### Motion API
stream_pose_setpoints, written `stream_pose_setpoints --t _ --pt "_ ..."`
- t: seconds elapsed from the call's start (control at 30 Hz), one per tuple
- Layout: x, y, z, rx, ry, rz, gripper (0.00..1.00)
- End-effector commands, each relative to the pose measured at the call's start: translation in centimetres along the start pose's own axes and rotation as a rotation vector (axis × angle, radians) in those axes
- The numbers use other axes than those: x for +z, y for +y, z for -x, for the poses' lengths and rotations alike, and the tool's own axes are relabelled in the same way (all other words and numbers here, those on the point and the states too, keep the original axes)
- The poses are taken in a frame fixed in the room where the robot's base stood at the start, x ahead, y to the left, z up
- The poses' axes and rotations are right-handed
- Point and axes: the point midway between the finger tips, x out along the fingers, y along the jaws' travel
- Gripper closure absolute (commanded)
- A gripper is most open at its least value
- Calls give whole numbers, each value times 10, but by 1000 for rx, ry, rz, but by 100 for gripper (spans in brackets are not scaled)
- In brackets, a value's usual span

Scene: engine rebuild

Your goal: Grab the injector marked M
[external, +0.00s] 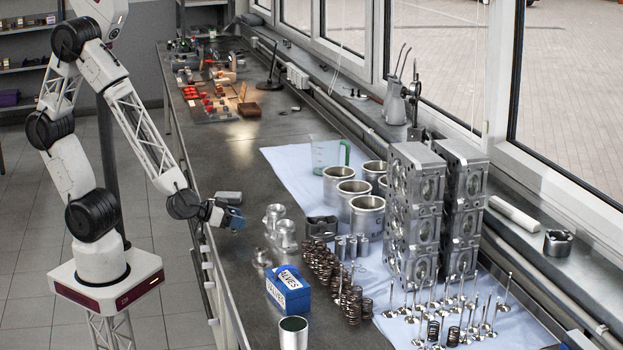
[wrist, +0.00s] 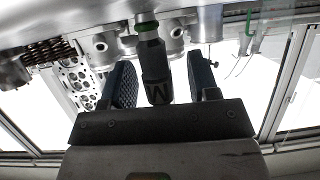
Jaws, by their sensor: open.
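The injector marked M (wrist: 155,70) shows in the wrist view as a dark grey cylinder with a letter M near its lower end and a green ring near its upper end. It lies between the two fingers of my gripper (wrist: 162,82), with a visible gap on each side. The fingers are open and have textured pads. In the external view my gripper (external: 224,214) is low over the left edge of the bench, left of the metal pistons (external: 286,235). I cannot make out the injector in that view.
A blue VALVES box (external: 288,290), coil springs (external: 353,303), cylinder liners (external: 367,217), tall cylinder heads (external: 413,210) and upright valves (external: 465,312) crowd the bench to the right.

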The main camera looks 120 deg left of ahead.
Motion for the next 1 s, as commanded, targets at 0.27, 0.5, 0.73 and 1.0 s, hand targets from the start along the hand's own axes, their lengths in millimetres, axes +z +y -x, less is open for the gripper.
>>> stream_pose_setpoints --t 0.27,0.5,0.73,1.0 --pt "0 0 0 0 0 0 80" --pt "0 0 0 0 0 0 99" --pt "-2 0 1 0 0 0 99" --pt "-19 0 8 1 2 1 99"
